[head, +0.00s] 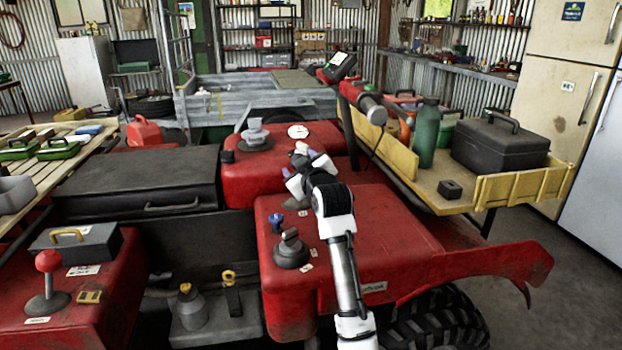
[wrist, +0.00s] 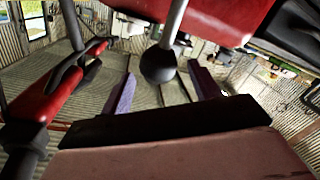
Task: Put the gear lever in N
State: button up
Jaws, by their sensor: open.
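A lever with a dark round knob (wrist: 158,65) on a grey metal shaft (wrist: 174,22) shows in the wrist view. My gripper (wrist: 163,87) is open, with its two purple fingers on either side of the knob in the picture and a gap to each. I cannot tell how deep the knob sits between them. In the head view my gripper (head: 299,163) is over the middle of the red quad body (head: 350,225) and hides the knob; a grey base (head: 296,204) shows just below it. The lever's gate and any N mark cannot be made out.
Another lever with a red knob (head: 48,262) stands at the front left. A blue knob (head: 276,222) and a dark knob on a round base (head: 291,250) are close to my arm. A yellow trailer bed (head: 520,187) with a black toolbox (head: 500,145) is at right.

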jog(key=b+v, duration=0.1)
jog(key=v, duration=0.9)
jog(key=shift+s+d, duration=0.2)
jog(key=shift+s, duration=0.15)
